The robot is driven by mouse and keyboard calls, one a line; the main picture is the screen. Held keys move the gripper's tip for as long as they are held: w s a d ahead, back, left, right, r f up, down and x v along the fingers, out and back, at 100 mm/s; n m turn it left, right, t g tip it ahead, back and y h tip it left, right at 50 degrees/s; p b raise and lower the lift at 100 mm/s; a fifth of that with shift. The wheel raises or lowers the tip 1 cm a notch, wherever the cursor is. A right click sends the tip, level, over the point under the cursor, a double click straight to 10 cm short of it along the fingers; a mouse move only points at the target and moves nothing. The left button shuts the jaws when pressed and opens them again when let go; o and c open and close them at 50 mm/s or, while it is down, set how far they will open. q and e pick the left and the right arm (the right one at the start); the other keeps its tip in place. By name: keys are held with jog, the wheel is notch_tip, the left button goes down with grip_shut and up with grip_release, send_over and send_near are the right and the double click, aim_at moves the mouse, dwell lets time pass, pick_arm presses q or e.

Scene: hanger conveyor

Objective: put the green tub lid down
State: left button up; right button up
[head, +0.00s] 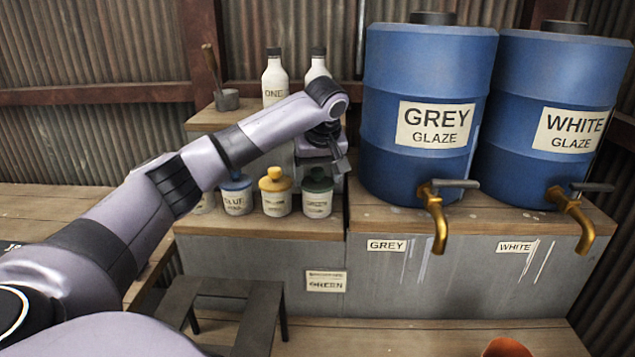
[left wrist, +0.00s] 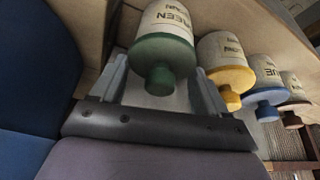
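The green tub lid (head: 318,181), with a round knob, sits on the white green-glaze tub (head: 317,204) at the right end of a row on the low ledge. My left gripper (head: 330,163) is at the lid from above and behind. In the left wrist view, its two fingers are spread on either side of the green lid (left wrist: 158,50), with gaps visible between them and the knob. The gripper is open and holds nothing. The lid appears seated on its tub (left wrist: 168,18). My right gripper is not in view.
Tubs with yellow (head: 275,180) and blue (head: 236,182) lids stand to the left. Blue GREY (head: 425,80) and WHITE (head: 560,90) glaze barrels with brass taps stand close on the right. White bottles (head: 275,80) are behind. A dark stool (head: 235,290) stands in front.

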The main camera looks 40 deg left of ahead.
aim_at(318, 169)
pick_arm(q)
jog(key=c, duration=0.5)
jog(key=shift+o, duration=0.2)
jog(key=shift+r, duration=0.1)
notch_tip(318, 169, up, 20)
